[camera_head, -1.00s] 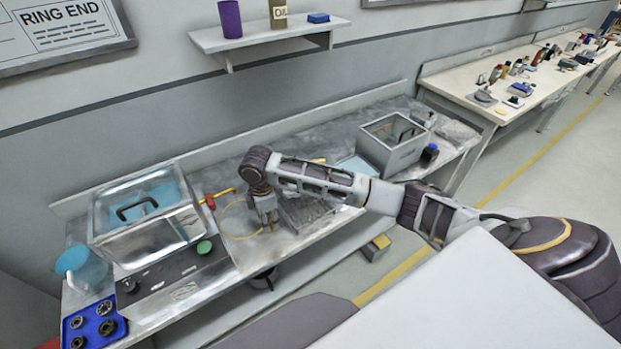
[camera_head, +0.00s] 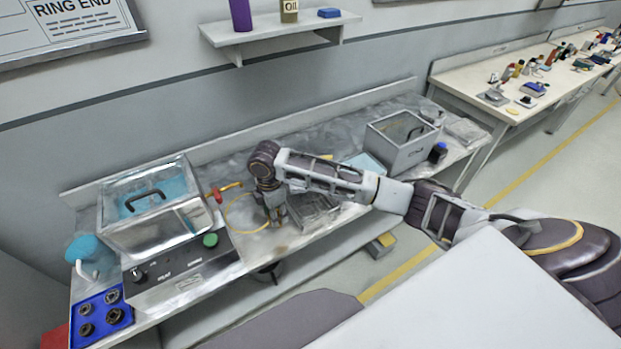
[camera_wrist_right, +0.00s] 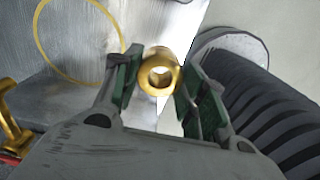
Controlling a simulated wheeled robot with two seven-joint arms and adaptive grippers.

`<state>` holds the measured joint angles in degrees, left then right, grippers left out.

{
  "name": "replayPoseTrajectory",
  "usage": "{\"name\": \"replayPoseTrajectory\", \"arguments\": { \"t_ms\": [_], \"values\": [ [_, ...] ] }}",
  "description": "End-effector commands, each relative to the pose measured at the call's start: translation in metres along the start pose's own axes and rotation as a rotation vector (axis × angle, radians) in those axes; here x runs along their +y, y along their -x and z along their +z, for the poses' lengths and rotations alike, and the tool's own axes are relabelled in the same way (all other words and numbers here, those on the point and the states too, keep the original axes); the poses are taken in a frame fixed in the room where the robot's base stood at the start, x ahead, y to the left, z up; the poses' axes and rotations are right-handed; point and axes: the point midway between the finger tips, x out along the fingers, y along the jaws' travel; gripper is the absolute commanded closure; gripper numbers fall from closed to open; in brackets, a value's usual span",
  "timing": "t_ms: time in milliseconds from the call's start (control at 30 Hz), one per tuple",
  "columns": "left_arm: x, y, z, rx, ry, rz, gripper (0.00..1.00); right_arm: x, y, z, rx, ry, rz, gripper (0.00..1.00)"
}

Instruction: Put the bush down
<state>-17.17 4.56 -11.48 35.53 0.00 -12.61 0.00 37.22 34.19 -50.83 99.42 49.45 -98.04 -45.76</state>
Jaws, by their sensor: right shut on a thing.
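The bush, a brass ring with a round hole (camera_wrist_right: 154,58), sits between the fingertips of my right gripper (camera_wrist_right: 158,85) in the right wrist view. The gripper is shut on it, with a green-lined finger on either side. In the head view my right gripper (camera_head: 274,208) points down over the front part of the bench (camera_head: 240,165), beside a yellow loop. I cannot tell in the head view whether the bush touches the bench. My left gripper is not in view.
Left of the gripper are a steel bath (camera_head: 150,235) with blue liquid, a control panel (camera_head: 170,267) and a blue tray (camera_head: 122,333) of dark rings. A red-and-yellow tool (camera_head: 226,189) lies nearby.

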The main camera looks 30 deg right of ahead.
Motion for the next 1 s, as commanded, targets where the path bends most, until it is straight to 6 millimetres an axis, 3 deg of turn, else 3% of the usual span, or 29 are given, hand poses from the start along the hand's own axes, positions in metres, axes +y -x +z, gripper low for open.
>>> {"name": "replayPoseTrajectory", "arguments": {
  "t_ms": [167, 567, 1000],
  "values": [
    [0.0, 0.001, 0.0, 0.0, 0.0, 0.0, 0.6, 0.0, -0.01, 0.0, 0.0, -0.001, -0.001, 1.0],
    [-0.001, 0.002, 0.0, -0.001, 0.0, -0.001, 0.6, 0.0, -0.057, 0.0, 0.0, 0.0, 0.0, 1.0],
    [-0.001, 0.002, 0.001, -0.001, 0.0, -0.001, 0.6, 0.0, -0.063, 0.0, 0.001, 0.0, 0.001, 1.0]
  ]
}}
